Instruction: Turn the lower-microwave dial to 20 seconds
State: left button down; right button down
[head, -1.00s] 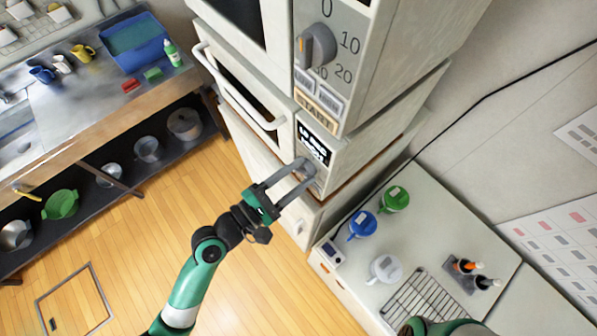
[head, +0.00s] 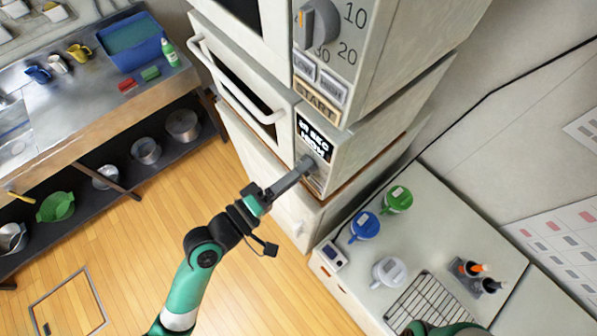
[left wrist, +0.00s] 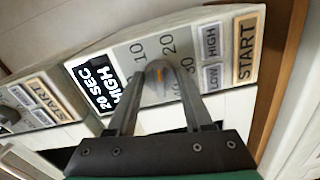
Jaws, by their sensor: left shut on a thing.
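The lower microwave (head: 245,80) stands under another one, its control panel facing my left arm. My left gripper (head: 306,168) reaches up to that panel and is shut on the grey dial, which it mostly hides in the head view. In the left wrist view the dial (left wrist: 160,86) sits between the two fingertips, with an orange pointer mark on it. The numbers 10, 20 and 30 show around it. The display (left wrist: 97,84) reads "20 SEC HIGH". My right gripper is out of view.
The upper microwave's dial (head: 318,22) and START button (head: 317,102) are just above. A counter (head: 415,225) at right holds blue, green and white containers and a wire rack (head: 425,303). The floor (head: 135,240) left of my arm is clear.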

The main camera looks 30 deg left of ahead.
pick_arm(q)
jog(key=m+b, duration=0.1)
jog(key=m, duration=0.2)
jog(key=shift+m, duration=0.3)
dwell(0.5)
jog(key=shift+c, duration=1.6)
grip_release()
jog(key=b+v, duration=0.1)
jog(key=v, duration=1)
jog(key=shift+s, duration=0.3)
